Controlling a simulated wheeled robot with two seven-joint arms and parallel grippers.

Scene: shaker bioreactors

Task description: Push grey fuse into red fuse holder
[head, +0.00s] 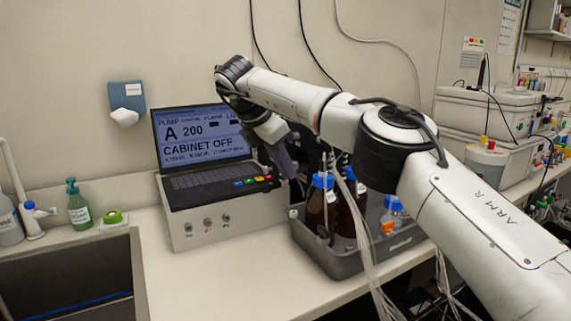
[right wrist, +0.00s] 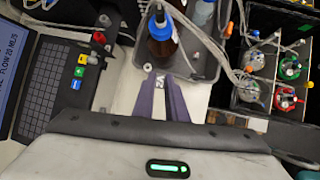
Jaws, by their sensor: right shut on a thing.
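My right gripper (head: 287,168) hangs between the laptop and the bottle tray in the head view, its purple fingers pointing down. In the right wrist view the gripper (right wrist: 160,80) is nearly closed, with a small pale grey piece (right wrist: 159,86) between the fingers. It appears to be the grey fuse, but it is mostly hidden. A small red part (right wrist: 99,38) with black pieces around it sits beside the laptop, up and left of the fingertips. I cannot tell whether it is the red fuse holder. My left gripper is not in view.
The laptop (head: 208,140) stands on a pale control box (head: 225,230) with coloured buttons. A grey tray (head: 345,262) holds brown bottles (head: 315,212) and tubes close to the gripper. A black crate (right wrist: 270,120) with several bottles is at the right. A sink (head: 70,275) is at the left.

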